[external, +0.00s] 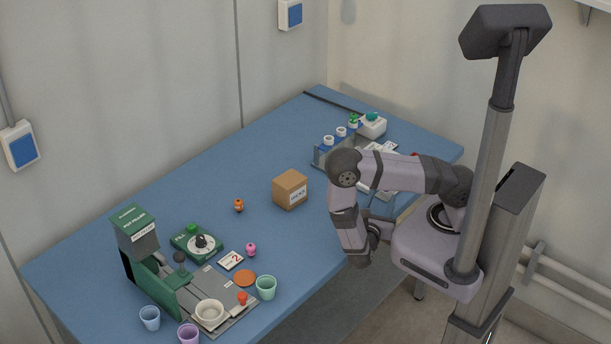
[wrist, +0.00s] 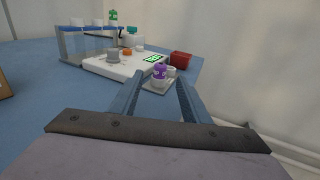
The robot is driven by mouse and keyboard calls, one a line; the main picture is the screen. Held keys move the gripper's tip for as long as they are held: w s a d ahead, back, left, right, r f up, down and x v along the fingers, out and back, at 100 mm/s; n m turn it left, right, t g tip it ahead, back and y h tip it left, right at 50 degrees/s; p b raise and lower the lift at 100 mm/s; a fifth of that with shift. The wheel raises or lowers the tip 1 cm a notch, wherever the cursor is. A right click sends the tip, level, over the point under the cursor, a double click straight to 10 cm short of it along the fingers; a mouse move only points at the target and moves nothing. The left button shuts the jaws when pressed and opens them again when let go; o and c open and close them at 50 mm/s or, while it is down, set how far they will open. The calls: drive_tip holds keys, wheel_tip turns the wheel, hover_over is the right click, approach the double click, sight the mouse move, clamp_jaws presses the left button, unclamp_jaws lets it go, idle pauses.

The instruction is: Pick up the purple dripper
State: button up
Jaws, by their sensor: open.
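A small purple piece with pale markings, which looks like the purple dripper (wrist: 160,71), stands upright on a small grey tray (wrist: 154,88) in the wrist view. A small pale item is beside it. I cannot make the dripper out in the external view, where my arm covers part of that side of the table. My gripper (wrist: 160,82) is open, with its two fingers spread. In the picture the dripper lies between the fingertips but farther away, apart from them. In the external view my gripper (external: 376,236) hangs by the table's front edge.
A white device with a green display (wrist: 153,58) and a dark red box (wrist: 181,59) stand near the tray. A rack of tubes (wrist: 85,40) is at left. In the external view, a cardboard box (external: 290,189) stands mid-table; a green machine (external: 137,235) and cups are at lower left.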

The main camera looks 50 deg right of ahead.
sight(384, 199)
drive_tip(key=shift+p+x, duration=0.75)
drive_tip(key=shift+x, duration=1.45)
drive_tip(key=shift+w+d, duration=0.2)
drive_tip(key=shift+d, duration=0.45)
drive_tip(key=shift+c, duration=0.4)
clamp_jaws()
